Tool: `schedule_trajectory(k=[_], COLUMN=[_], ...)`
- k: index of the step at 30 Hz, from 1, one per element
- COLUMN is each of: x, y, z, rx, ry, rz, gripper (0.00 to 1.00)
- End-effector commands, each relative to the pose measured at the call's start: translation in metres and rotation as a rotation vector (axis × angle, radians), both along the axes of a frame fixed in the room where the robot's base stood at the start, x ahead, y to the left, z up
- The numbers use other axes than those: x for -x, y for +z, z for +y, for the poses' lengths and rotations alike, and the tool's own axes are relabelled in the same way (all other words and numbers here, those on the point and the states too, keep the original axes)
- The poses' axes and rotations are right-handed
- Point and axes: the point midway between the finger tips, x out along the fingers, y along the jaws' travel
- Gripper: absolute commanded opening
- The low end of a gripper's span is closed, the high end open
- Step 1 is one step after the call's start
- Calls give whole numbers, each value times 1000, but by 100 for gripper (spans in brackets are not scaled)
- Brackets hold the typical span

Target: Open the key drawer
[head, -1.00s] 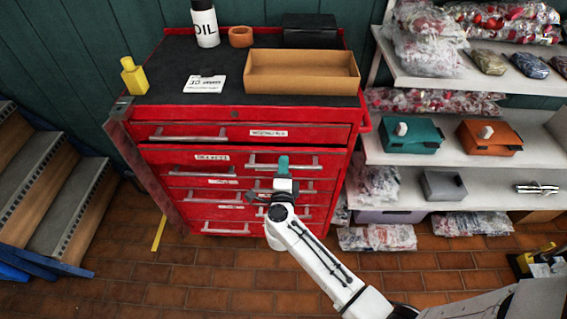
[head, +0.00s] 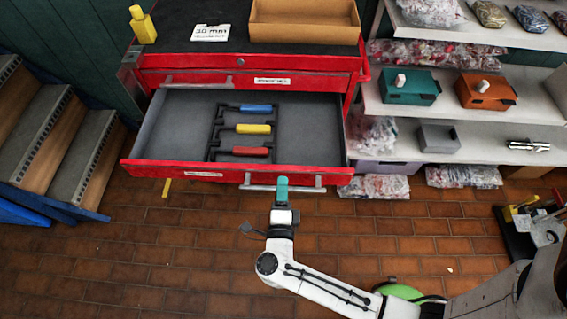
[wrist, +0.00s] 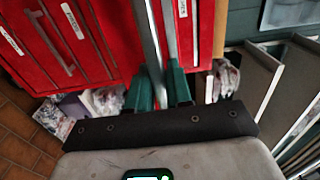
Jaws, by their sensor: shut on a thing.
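The key drawer (head: 180,115) of the red tool cabinet is pulled out far, its grey inside showing. In it a black rack (head: 217,128) holds keys with a blue handle (head: 256,108), a yellow handle (head: 253,129) and a red handle (head: 250,151). My gripper (head: 282,188), with teal fingers, is shut on the drawer's bar handle (head: 309,189) at the front, right of the drawer's middle. In the wrist view the metal bar runs between the two fingers (wrist: 161,88). The part of the bar within the grip is hidden.
On the cabinet top are a cardboard tray (head: 305,30), a white card (head: 210,33) and a yellow bottle (head: 143,24). Shelves (head: 470,120) with boxes and bags stand at right. Steps (head: 45,130) stand at left. The tiled floor in front is mostly clear.

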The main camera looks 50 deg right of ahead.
Motion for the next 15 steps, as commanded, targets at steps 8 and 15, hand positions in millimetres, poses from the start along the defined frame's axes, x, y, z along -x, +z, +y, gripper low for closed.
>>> schedule_trajectory(k=[8, 15], x=[26, 33], y=[-2, -1], z=[32, 42], rx=[-2, -2], ry=[0, 0], rz=[2, 3], gripper=[0, 0])
